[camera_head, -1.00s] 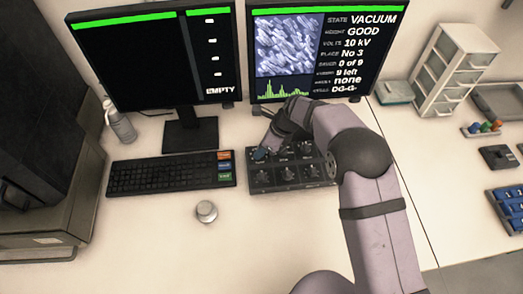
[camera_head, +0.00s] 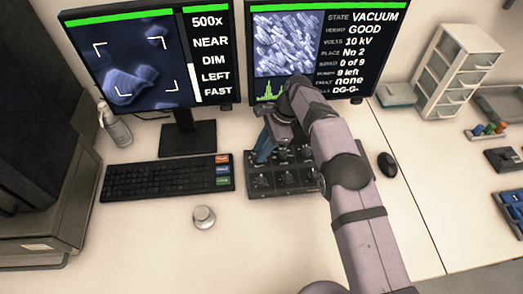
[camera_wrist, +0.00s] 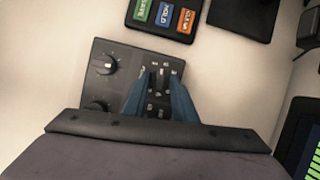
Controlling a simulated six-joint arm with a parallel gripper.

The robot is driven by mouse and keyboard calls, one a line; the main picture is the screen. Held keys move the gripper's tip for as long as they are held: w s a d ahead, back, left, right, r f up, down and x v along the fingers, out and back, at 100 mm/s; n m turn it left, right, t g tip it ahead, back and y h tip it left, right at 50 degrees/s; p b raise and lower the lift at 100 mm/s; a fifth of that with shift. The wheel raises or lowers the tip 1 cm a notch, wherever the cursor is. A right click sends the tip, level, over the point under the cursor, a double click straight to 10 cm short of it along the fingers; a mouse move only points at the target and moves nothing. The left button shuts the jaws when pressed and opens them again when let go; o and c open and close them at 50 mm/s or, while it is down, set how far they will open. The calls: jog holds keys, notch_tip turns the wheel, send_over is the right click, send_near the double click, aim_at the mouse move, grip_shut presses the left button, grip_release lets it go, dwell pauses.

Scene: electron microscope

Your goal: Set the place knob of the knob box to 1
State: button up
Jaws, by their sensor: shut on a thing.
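The dark knob box (camera_head: 292,186) stands in front of the right monitor and bears several black knobs. My gripper (camera_head: 263,149) reaches down to the back left of the box, its blue fingers steep. The right monitor (camera_head: 310,48) reads "PLACE No 2" and "VACUUM".
The left monitor (camera_head: 150,62) shows a grey specimen picture and "500x". A keyboard (camera_head: 165,177) lies left of the box, a round metal piece (camera_head: 204,217) in front, and a mouse (camera_head: 387,164) to the right. The front of the desk is mostly clear.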

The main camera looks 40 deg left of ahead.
dwell(0.5)
jog(key=o, duration=1)
jog(key=v, duration=0.5)
jog(key=shift+w+r, duration=0.2)
jog(key=shift+r, duration=0.2)
jog(key=shift+w+d+r+p, duration=0.1)
jog(key=shift+r+p, duration=0.1)
jog(key=shift+r, duration=0.15)
jog(key=shift+w+d+r+p, duration=0.1)
jog(key=shift+w+r+p, duration=0.1)
jog(key=shift+r, duration=0.15)
jog(key=shift+o, duration=0.2)
jog(key=shift+s, duration=0.1)
